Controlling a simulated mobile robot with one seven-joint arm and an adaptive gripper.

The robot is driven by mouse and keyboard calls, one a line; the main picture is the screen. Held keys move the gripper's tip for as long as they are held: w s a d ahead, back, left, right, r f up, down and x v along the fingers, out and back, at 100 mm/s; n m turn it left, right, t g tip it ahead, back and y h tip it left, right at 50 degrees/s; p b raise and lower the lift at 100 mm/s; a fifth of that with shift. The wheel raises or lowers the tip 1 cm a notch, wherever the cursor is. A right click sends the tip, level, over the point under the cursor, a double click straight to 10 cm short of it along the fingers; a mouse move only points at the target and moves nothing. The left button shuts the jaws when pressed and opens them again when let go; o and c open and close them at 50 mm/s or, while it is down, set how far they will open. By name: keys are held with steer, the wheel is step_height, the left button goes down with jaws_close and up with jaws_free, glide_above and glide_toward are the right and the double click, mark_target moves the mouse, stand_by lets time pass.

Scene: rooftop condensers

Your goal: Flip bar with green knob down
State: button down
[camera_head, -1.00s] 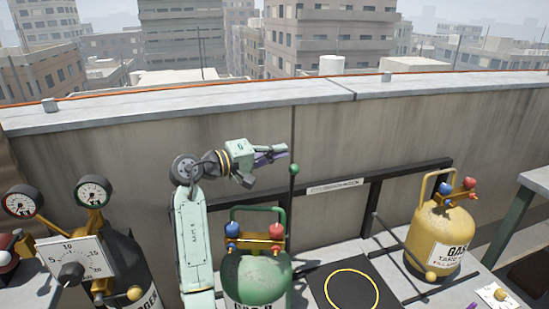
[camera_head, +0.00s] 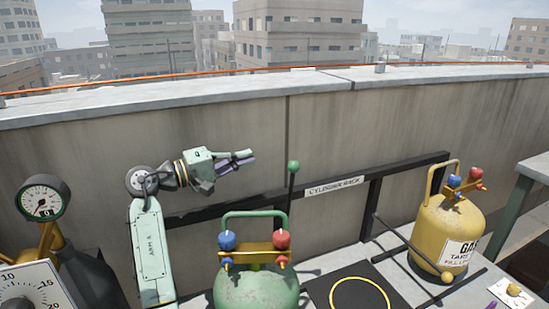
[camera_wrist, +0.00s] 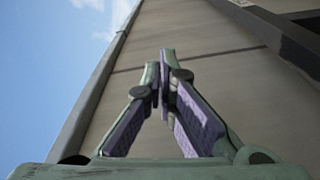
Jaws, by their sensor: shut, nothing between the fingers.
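The bar with the green knob (camera_head: 293,166) stands upright near the middle of the head view, behind the green cylinder and in front of the wall. Its lower part is hidden behind the cylinder's handle. My gripper (camera_head: 249,158) is to the left of the knob at about the same height in the picture, pointing right, with a visible gap between them. It is shut and empty. In the wrist view my gripper's purple-padded fingers (camera_wrist: 165,75) meet at their tips against the wall and sky. The bar and knob do not show in the wrist view.
A green cylinder (camera_head: 255,291) with red and blue valves stands below the gripper. A yellow cylinder (camera_head: 440,228) is at right. A black rack rail labelled "CYLINDER RACK" (camera_head: 405,167) runs along the wall (camera_head: 350,125). A black mat with a yellow ring (camera_head: 326,285) lies between the cylinders.

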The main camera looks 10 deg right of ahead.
steer(key=p+x, duration=0.3)
steer(key=x, duration=0.7)
steer(key=s, duration=0.2)
steer(key=s+f+p, duration=0.1)
steer(key=s, duration=0.1)
